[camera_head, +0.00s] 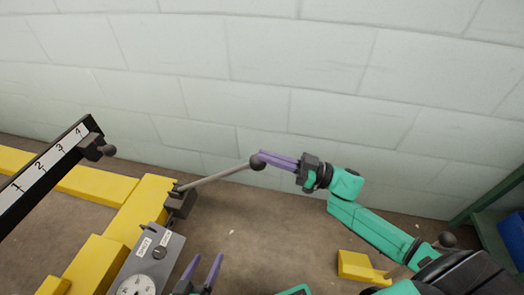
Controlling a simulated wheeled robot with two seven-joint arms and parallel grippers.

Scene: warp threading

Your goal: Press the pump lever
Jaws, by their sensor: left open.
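The pump lever (220,175) is a grey rod with a dark ball knob (257,162) at its free end. It slopes up to the right from a dark pivot block (180,204) beside the yellow frame. My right gripper (262,158), with purple fingers, reaches in from the right with its fingertips at the knob. Its fingers overlap in this view, so I cannot tell whether they are shut on the knob or only touch it. My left gripper (205,266) is at the bottom edge, fingers apart and empty, below and right of the pivot block.
A yellow frame (100,257) with a grey control panel (150,262) stands at the lower left. A black numbered scale arm (45,172) rises at the far left. A pale block wall (260,60) closes the back.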

